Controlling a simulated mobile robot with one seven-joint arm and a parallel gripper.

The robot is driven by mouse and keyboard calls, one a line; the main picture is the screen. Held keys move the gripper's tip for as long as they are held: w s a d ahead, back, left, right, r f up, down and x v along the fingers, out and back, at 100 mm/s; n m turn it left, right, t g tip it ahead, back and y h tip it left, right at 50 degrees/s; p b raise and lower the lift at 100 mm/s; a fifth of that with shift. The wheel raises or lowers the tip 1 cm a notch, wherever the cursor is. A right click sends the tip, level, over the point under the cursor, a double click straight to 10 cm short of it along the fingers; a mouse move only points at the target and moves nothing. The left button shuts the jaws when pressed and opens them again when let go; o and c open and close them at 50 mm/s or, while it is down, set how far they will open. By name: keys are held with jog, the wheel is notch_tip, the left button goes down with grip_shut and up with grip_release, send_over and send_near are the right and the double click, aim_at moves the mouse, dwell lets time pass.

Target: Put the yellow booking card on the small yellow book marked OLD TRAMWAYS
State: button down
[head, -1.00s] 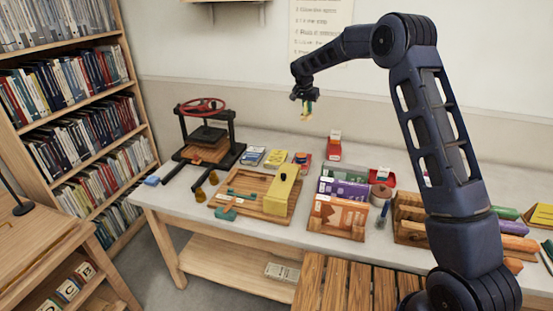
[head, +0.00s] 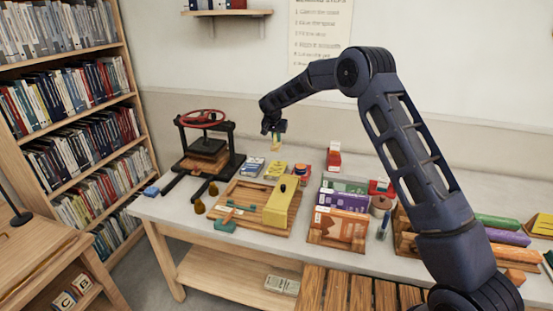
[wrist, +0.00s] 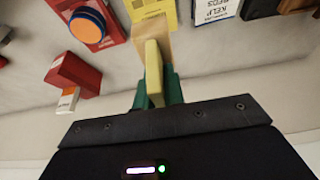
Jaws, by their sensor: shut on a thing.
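My gripper (head: 272,131) is shut on the yellow booking card (head: 276,143) and holds it above the back of the table. In the wrist view, the green fingers of my gripper (wrist: 156,90) clasp the card (wrist: 155,75), which shows nearly edge-on with a tan part at its far end. The small yellow book (head: 276,170) lies flat on the table, below the card in the head view. It shows in part at the top of the wrist view (wrist: 142,8), partly hidden behind the card's tan end; its print is too small to read. The card looks apart from the book.
A blue-and-white book (head: 252,168) lies left of the yellow book. A red block with a blue disc (head: 301,169) stands to its right, and a red box (head: 334,157) behind that. A black press (head: 205,145), a wooden tray (head: 240,190) and a book rack (head: 338,228) stand around.

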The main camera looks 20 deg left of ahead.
aim_at(275, 145)
notch_tip(275, 145, down, 11)
jog(key=shift+r, duration=0.1)
dwell(0.4)
jog(key=c, duration=1.5)
grip_release()
jog(key=v, duration=1.2)
jog(key=shift+d, duration=0.1)
